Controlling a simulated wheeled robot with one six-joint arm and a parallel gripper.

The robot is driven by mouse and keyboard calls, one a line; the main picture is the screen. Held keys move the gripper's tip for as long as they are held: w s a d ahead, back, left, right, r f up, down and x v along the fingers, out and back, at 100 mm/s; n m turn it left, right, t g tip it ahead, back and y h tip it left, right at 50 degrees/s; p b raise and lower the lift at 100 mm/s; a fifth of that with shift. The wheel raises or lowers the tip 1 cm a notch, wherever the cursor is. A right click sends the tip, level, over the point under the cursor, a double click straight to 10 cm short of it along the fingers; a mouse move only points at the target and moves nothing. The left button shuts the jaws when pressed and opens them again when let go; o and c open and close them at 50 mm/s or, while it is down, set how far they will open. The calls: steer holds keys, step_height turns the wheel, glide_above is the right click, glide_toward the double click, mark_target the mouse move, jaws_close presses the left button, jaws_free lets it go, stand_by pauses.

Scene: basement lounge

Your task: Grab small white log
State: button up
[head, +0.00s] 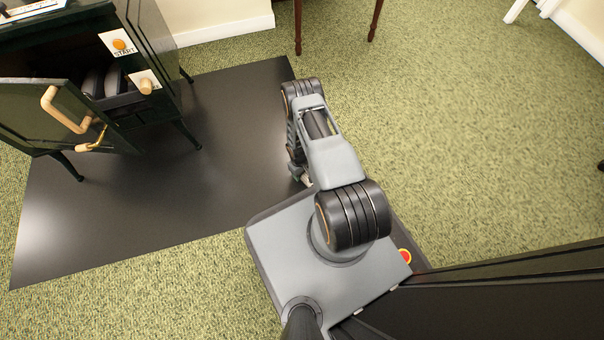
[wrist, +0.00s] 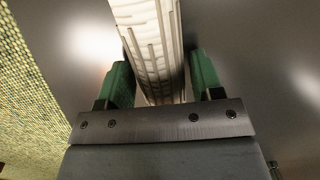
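The small white log (wrist: 152,45) shows in the wrist view as a pale, ribbed bar. It runs from the top edge down between the two green fingers of my gripper (wrist: 163,82). The fingers stand apart, one on each side of the log. A narrow gap shows on the left side, and the right finger is very close to the log. The log's upper end is out of the frame. In the head view my arm hides both the log and my fingertips.
A black floor mat (head: 225,150) lies under the arm's reach. A dark green stove (head: 155,50) stands on it at the left, with its door (head: 50,115) swung open. A brown-legged table (head: 298,25) stands at the back.

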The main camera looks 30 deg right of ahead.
steer(key=c, duration=0.8)
